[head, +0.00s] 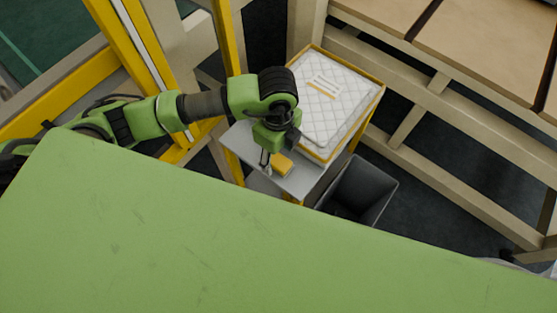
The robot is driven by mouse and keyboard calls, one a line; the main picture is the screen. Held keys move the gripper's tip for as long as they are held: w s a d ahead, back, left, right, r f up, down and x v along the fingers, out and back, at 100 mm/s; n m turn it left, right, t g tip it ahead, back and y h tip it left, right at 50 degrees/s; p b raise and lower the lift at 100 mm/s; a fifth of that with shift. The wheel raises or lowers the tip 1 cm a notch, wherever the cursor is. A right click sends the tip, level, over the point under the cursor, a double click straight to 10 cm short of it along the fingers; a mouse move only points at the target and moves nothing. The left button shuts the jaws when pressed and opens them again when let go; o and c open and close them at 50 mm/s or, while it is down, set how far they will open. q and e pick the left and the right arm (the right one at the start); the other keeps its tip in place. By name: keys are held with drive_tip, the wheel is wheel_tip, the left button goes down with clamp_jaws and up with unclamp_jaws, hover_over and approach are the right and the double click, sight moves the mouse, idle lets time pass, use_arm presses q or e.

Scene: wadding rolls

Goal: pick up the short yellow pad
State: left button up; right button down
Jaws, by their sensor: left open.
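A short yellow pad (283,164) lies on the bare part of a small grey table (303,180). My left gripper (267,163) is open and points down just to the left of the pad, close to it. I cannot tell whether a finger touches the pad. The gripper's wrist hides the area behind the pad. My right gripper is not in view.
A white quilted stack in a yellow-edged tray (372,96) stands at the back of the table, beside my left wrist. A dark grey bin (372,190) stands right of the table. Beige frames and yellow posts (227,40) surround the spot.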

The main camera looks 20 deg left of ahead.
sight(279, 160)
use_arm(q)
drive_tip(key=shift+w+f, duration=0.1)
drive_tip(key=shift+f, duration=1.65)
drive_tip(key=c, duration=1.2)
drive_tip(key=shift+d, duration=0.1)
drive_tip(key=shift+r, duration=0.1)
